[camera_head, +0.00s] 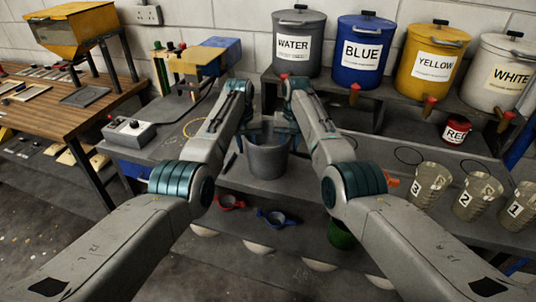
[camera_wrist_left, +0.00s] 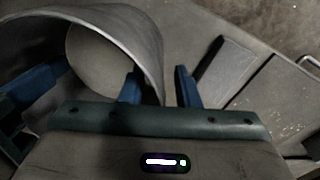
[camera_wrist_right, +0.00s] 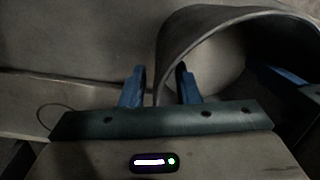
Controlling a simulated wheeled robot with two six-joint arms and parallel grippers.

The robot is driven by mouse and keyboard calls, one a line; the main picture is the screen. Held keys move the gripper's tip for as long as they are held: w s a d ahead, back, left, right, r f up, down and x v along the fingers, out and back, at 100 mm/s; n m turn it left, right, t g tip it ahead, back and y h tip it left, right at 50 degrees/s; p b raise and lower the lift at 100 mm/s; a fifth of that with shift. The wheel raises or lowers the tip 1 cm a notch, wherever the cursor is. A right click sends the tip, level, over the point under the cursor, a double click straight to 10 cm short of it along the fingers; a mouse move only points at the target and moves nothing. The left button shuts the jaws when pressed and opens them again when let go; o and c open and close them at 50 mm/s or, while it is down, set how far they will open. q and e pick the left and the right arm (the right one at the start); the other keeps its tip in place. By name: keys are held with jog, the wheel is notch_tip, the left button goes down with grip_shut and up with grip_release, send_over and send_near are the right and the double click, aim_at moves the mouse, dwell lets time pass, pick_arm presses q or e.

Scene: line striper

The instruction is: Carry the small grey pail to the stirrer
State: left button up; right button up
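The small grey pail (camera_head: 268,161) stands upright at the middle of the dark grey bench, between my two grippers. Its open rim shows in the left wrist view (camera_wrist_left: 150,40) and the right wrist view (camera_wrist_right: 172,40). My left gripper (camera_wrist_left: 158,88) is open, one finger inside the pail and one outside, with the wall between them. My right gripper (camera_wrist_right: 160,88) straddles the opposite wall the same way, with gaps beside the wall. A stand with a blue box (camera_head: 218,48) and grey base at back left may be the stirrer; I cannot tell surely.
Grey WATER (camera_head: 299,50), BLUE (camera_head: 362,55), YELLOW (camera_head: 430,65) and WHITE (camera_head: 500,77) drums stand on the raised shelf. Numbered beakers (camera_head: 430,182) stand at right. A control box (camera_head: 128,132) sits at left. Red (camera_head: 230,202) and blue (camera_head: 275,217) scoops lie below.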

pick_arm(q)
jog(key=shift+d+f, duration=0.1)
jog(key=shift+f, duration=0.5)
pick_arm(e)
jog(key=shift+w+f, duration=0.1)
jog(key=shift+f, duration=0.55)
pick_arm(q)
jog(key=shift+r, duration=0.1)
grip_shut()
pick_arm(e)
jog(key=shift+r, duration=0.1)
grip_shut()
pick_arm(q)
jog(key=shift+w+r, duration=0.1)
pick_arm(e)
jog(key=shift+r, duration=0.1)
